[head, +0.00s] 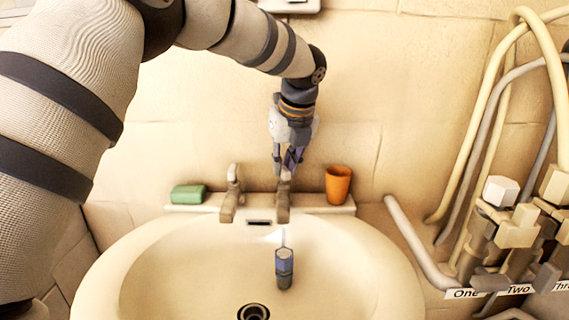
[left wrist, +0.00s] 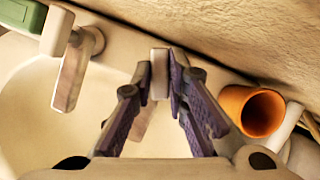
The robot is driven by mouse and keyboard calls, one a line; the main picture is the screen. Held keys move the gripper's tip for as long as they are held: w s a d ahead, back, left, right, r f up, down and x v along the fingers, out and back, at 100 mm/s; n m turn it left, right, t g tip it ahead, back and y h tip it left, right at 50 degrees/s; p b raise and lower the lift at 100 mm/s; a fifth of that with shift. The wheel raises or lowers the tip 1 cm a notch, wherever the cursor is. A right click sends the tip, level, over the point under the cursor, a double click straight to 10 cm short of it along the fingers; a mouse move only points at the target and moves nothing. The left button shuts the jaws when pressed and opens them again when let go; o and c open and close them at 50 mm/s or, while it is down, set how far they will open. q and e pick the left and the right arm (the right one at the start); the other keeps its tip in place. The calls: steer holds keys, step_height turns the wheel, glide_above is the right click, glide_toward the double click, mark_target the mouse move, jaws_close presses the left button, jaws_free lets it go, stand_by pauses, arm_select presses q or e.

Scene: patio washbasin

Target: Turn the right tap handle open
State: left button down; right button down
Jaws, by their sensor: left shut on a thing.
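The right tap (head: 283,208) stands on the back ledge of the washbasin, with its spout toward the bowl. My left gripper (head: 284,167) comes down from above and is shut on the top handle of this tap. In the left wrist view the pale handle (left wrist: 159,72) sits between the two purple finger pads of the left gripper (left wrist: 160,80). The fingers partly hide the tap body. A thin pale streak shows below the spout; I cannot tell for sure if it is water. My right gripper is not in view.
The left tap (head: 231,195) stands close beside. A green soap bar (head: 188,194) and an orange cup (head: 338,184) are on the ledge. A small blue-grey object (head: 284,268) is in the basin (head: 160,270). Hoses and labelled valves (head: 515,225) crowd the right.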

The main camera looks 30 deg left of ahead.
arm_select(q)
steer(key=shift+n, duration=0.3)
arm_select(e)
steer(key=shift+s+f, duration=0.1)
arm_select(q)
steer(key=n, duration=0.1)
steer(key=n+g, duration=0.1)
steer(key=n, duration=0.1)
steer(key=shift+w+f+y+b, duration=0.15)
steer(key=shift+y+b, duration=0.15)
steer(key=shift+b, duration=0.1)
steer(key=n+g+b, duration=0.1)
steer(key=n, duration=0.1)
steer(key=shift+w+f+n+g, duration=0.1)
steer(key=shift+n+g, duration=0.2)
steer(key=shift+n, duration=0.1)
steer(key=n+g+b, duration=0.1)
steer(key=n, duration=0.2)
steer(key=shift+n+b, duration=0.4)
steer(key=shift+n+g+b, duration=0.45)
steer(key=shift+n+g, duration=0.05)
steer(key=shift+n, duration=0.4)
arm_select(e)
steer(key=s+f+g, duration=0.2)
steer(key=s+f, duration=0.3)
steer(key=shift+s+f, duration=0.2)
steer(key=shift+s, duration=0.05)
arm_select(q)
steer(key=shift+r, duration=0.25)
